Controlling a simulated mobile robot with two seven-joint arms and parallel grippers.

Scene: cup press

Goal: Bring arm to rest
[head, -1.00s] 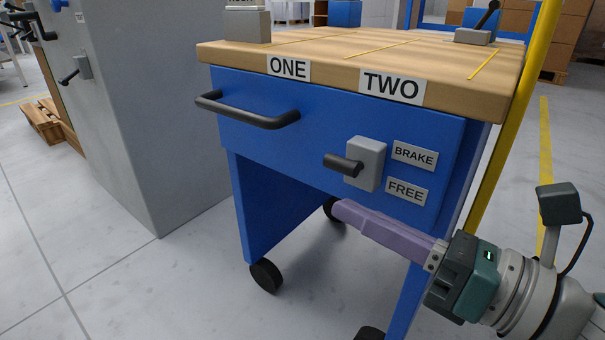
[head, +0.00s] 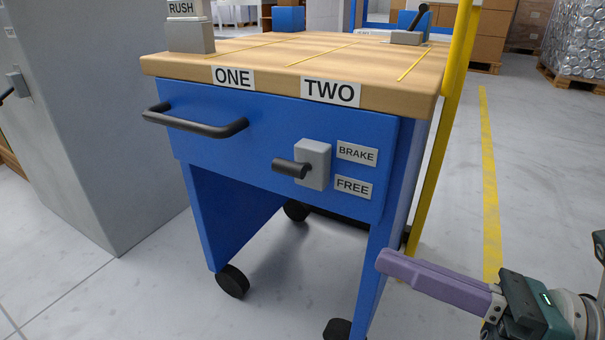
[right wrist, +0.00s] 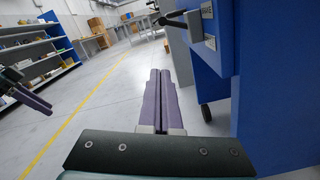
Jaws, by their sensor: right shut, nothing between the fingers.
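My right gripper (head: 384,262) has purple fingers, shut with nothing between them. It is at the lower right of the head view, in front of the cart's right leg in the picture and apart from the brake lever. In the right wrist view its fingers (right wrist: 160,76) lie together, pointing over open floor beside the blue cart. The blue cart (head: 270,125) has a grey lever block (head: 314,164) whose black handle (head: 291,168) points left, beside the BRAKE and FREE labels. Purple fingers at the left edge of the right wrist view look like my left gripper (right wrist: 30,100); their opening is unclear.
The cart's wooden top (head: 300,55) bears the ONE and TWO labels. A black drawer handle (head: 195,125) sticks out in front. A grey cabinet (head: 95,120) stands left. A yellow post (head: 435,150) rises at the cart's right. Floor right of the cart is clear.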

